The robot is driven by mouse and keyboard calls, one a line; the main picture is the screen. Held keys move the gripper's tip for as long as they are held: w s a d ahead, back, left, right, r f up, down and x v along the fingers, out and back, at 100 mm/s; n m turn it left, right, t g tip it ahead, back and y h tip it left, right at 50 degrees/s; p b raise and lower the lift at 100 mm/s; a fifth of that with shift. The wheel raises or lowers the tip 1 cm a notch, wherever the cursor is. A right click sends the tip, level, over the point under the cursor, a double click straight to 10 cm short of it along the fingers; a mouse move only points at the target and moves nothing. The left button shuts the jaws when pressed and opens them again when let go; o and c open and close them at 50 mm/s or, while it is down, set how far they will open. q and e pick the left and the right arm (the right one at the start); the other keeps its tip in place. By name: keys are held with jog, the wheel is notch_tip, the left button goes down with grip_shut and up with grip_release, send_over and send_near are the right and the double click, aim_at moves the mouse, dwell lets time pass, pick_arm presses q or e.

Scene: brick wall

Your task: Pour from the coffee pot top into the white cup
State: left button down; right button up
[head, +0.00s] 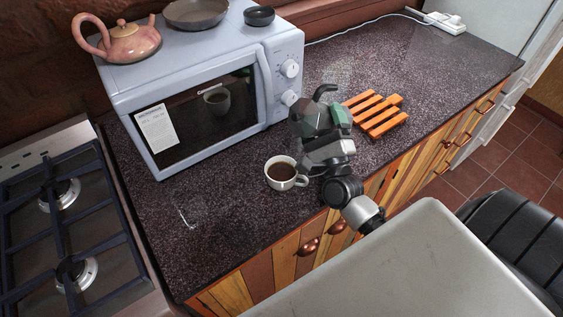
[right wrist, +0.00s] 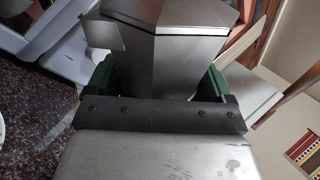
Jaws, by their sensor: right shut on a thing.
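The white cup (head: 281,184) stands upright on the dark counter in front of the microwave, with dark brown liquid inside. My right gripper (head: 339,119) is shut on the coffee pot top (head: 311,117), a faceted metal piece with a black curved part uppermost. The pot top is above the counter, to the upper right of the cup in the head view, and looks tilted. In the right wrist view the pot top (right wrist: 182,48) sits between the green fingers of the gripper (right wrist: 160,85). I see no stream of liquid. My left gripper is not in view.
A microwave (head: 130,97) stands behind the cup, with a pink teapot (head: 125,42), a pan (head: 196,12) and a small black bowl (head: 259,15) on top. An orange slatted trivet (head: 377,114) lies right of the pot top. A gas stove (head: 65,225) is at left.

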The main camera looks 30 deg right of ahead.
jog(key=m+h+p, duration=0.1)
jog(key=r+m+g+p, duration=0.1)
jog(key=m+p, duration=0.1)
jog(key=m+g+h+p, duration=0.1)
jog(key=m, duration=0.1)
jog(key=shift+d+r+h, duration=0.1)
jog(key=shift+r+h, duration=0.2)
jog(key=shift+r, duration=0.1)
jog(key=shift+w+d+f+m+g+h+p, duration=0.1)
jog(key=shift+d+m+g+h+p, duration=0.1)
jog(key=shift+d+m+g+p, duration=0.35)
jog(key=shift+w+d+f+m+g+h+p, duration=0.15)
jog(key=shift+m+g+h+p, duration=0.1)
jog(key=shift+m+p, duration=0.45)
jog(key=m+g+p, duration=0.1)
jog(key=p, duration=0.1)
jog(key=d+m+g+p, duration=0.1)
jog(key=m+p, duration=0.1)
jog(key=d+m+p, duration=0.1)
jog(key=m+p, duration=0.1)
jog(key=p, duration=0.1)
jog(key=shift+w+r+g, duration=0.1)
jog(key=shift+r+g, duration=0.2)
jog(key=shift+g, duration=0.1)
jog(key=shift+d+m+y+p, duration=0.2)
jog(key=shift+m+y+p, duration=0.05)
jog(key=shift+p, duration=0.3)
jog(key=shift+f, duration=0.1)
jog(key=shift+a, duration=0.1)
